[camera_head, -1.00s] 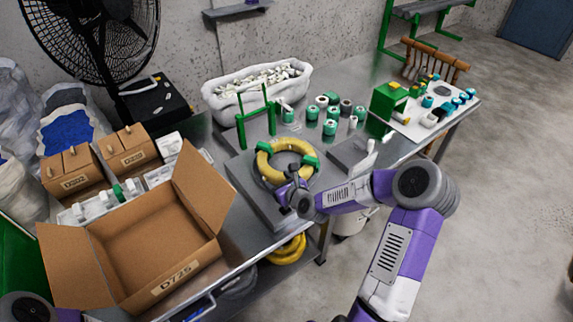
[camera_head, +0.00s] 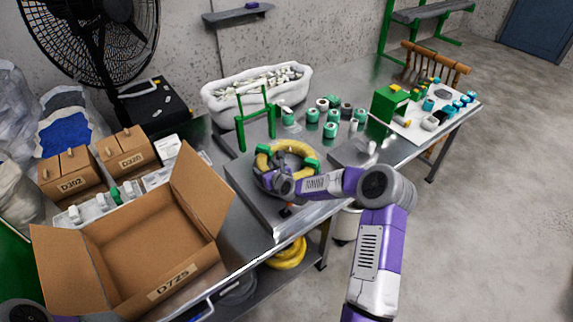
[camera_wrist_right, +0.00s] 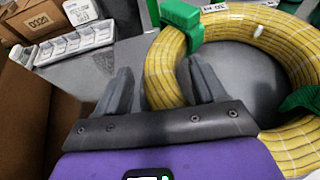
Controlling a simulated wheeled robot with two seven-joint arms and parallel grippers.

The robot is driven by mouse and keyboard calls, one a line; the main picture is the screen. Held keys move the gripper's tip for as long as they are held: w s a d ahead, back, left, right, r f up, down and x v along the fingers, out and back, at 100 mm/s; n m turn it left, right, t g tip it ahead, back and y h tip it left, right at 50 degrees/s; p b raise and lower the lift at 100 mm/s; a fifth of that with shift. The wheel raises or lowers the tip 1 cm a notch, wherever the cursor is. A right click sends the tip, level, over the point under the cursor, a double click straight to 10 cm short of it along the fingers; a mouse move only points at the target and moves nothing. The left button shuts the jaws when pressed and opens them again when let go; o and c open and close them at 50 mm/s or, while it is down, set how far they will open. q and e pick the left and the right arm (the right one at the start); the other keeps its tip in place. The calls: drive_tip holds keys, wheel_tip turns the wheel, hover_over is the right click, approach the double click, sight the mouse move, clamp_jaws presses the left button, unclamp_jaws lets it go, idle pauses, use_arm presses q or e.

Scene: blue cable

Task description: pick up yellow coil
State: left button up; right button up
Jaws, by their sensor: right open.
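The yellow coil (camera_head: 303,149) lies flat on a grey plate on the metal table in the head view, with green ties around its ring. In the right wrist view the coil (camera_wrist_right: 250,30) fills the upper right, with green ties at its top left and right. My right gripper (camera_head: 270,176) is at the coil's near left side. In the wrist view its two fingers (camera_wrist_right: 163,85) are apart, with the left section of the ring appearing between them; I cannot tell whether they touch it. My left gripper is out of view.
An open cardboard box (camera_head: 150,238) stands at the left front. A green two-post stand (camera_head: 241,132) rises behind the coil. Green and white spools (camera_head: 330,130) stand to the right. Another yellow coil (camera_head: 288,254) lies on the shelf below.

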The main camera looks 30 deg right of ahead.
drive_tip(key=shift+w+f, duration=0.15)
drive_tip(key=shift+w, duration=0.2)
clamp_jaws()
idle(0.4)
